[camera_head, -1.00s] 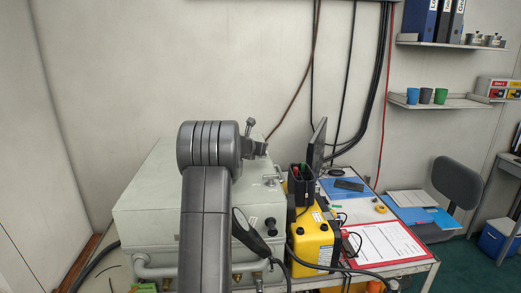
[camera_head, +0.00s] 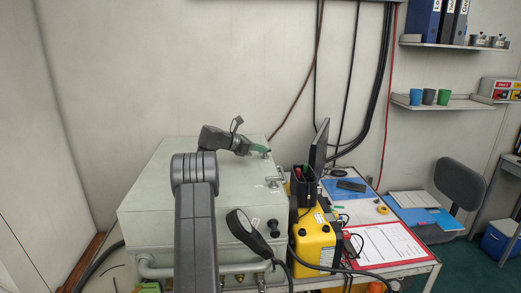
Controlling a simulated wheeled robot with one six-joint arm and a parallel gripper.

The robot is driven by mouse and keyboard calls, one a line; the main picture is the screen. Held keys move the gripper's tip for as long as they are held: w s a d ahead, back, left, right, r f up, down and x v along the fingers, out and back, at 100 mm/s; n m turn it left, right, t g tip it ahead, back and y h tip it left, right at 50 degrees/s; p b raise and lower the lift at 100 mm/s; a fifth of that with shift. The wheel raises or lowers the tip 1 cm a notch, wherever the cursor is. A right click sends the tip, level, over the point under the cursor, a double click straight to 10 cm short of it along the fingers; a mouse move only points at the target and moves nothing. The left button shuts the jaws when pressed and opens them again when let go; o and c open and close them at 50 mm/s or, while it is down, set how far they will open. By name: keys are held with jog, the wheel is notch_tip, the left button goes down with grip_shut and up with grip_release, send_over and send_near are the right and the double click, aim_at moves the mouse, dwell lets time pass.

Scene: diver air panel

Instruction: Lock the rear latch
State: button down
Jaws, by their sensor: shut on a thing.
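The panel is a large pale grey box (camera_head: 150,190) with a flat top, in front of the wall. My arm reaches over it from the front. My gripper (camera_head: 257,148) is low at the back right of the top and is shut on the rear latch (camera_head: 266,153). The latch is small here and largely hidden by the gripper, so its exact angle cannot be told. A green part shows at the fingertips. Another small metal latch (camera_head: 273,184) sits nearer on the right side of the top, apart from the gripper.
A yellow case (camera_head: 314,240) with a black holder (camera_head: 304,187) stands close to the box's right. A dark monitor (camera_head: 319,150) rises behind it. A black round-ended item (camera_head: 247,232) and hoses are at the box's front. The left part of the top is clear.

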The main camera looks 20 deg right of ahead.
jog(key=shift+w+a+f+m+g, duration=0.1)
jog(key=shift+f+m+g, duration=0.35)
jog(key=shift+g, duration=0.25)
jog(key=c, duration=1.5)
grip_release()
jog(key=shift+a+r, duration=0.1)
jog(key=shift+r, duration=0.1)
jog(key=shift+w, duration=0.1)
jog(key=shift+a+r, duration=0.15)
jog(key=b+v, duration=0.2)
jog(key=v, duration=1.1)
jog(key=shift+a, duration=0.15)
